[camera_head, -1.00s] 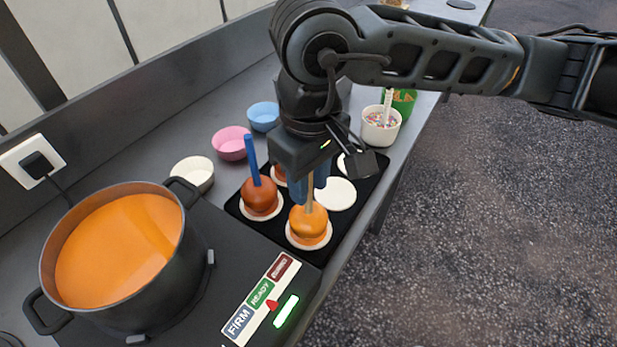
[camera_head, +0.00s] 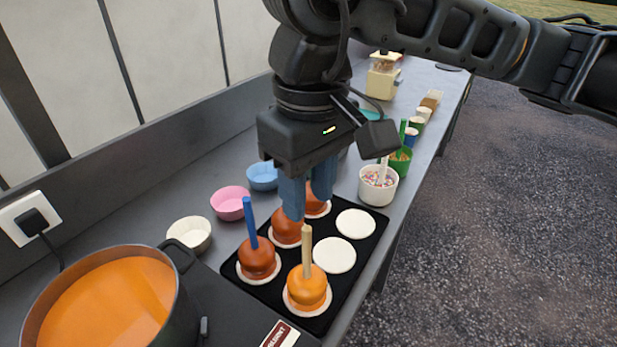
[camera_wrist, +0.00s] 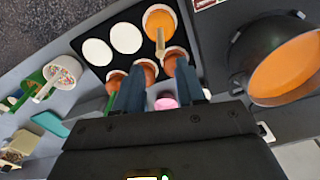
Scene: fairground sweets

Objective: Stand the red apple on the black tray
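The black tray (camera_head: 348,284) lies on the counter with pale round spots. A red-brown apple with a blue stick (camera_head: 258,258) stands at its near left. Two more red-brown apples stand behind it, one in the middle (camera_head: 287,230) and one at the far left (camera_head: 316,202). An orange-coated apple with a wooden stick (camera_head: 307,288) stands upright on the near right spot. My gripper (camera_head: 308,205) is above the tray, its blue fingers apart and seemingly empty; they partly hide the rear apples. The wrist view shows the middle apple (camera_wrist: 146,72) beyond the gap between the fingers.
Two pale spots (camera_head: 355,223) (camera_head: 334,255) on the tray's right are bare. A pot of orange liquid (camera_head: 110,300) stands at near left. White (camera_head: 189,234), pink (camera_head: 231,203) and blue (camera_head: 262,176) bowls line the left. A cup of sprinkles (camera_head: 378,186) stands behind the tray.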

